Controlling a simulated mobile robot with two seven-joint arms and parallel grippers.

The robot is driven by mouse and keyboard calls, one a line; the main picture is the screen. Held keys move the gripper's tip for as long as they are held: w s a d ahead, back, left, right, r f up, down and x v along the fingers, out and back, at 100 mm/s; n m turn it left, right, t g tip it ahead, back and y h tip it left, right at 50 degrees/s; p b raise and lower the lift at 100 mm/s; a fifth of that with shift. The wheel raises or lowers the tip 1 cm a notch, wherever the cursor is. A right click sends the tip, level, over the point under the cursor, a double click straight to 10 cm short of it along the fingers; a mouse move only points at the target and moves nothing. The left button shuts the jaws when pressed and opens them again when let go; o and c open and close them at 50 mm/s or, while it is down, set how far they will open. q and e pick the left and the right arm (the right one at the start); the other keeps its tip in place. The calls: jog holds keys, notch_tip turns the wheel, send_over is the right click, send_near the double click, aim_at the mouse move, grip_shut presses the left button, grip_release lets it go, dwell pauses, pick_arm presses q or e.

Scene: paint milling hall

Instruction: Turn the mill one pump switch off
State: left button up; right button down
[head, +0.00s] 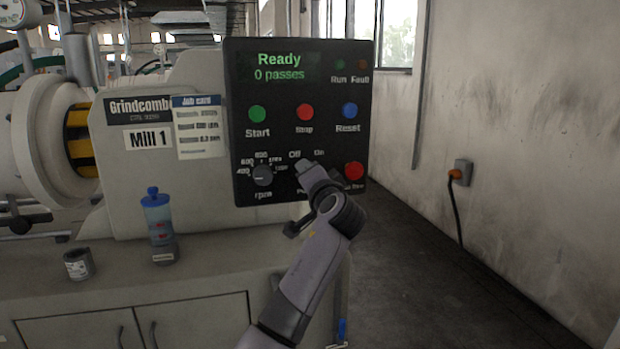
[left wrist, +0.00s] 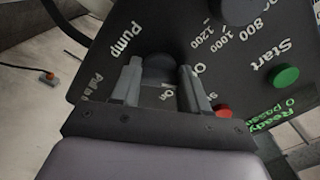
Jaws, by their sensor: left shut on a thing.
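The mill one control panel (head: 327,92) is black, with its display reading "Ready" and "0 passes". My left gripper (head: 306,172) is at the lower middle of the panel, below the "Off" and "On" marks, and hides the pump switch in the head view. In the left wrist view, the pump switch (left wrist: 158,68) is a dark round knob beside the "Pump" label. My left gripper's fingers are on either side of it, shut on it. My right gripper is not in view.
The panel also has a green Start button (head: 257,113), a red button (head: 305,112), a blue Reset button (head: 349,110), an rpm knob (head: 262,175) and a red button (head: 354,171) close right of my gripper. A blue-capped bottle (head: 158,218) and a small can (head: 78,264) stand on the bench.

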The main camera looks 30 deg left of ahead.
pick_arm(q)
jog(key=o, duration=1.1)
jog(key=shift+a, duration=0.1)
jog(key=shift+c, duration=0.2)
jog(key=v, duration=0.7)
jog(key=shift+b, duration=0.3)
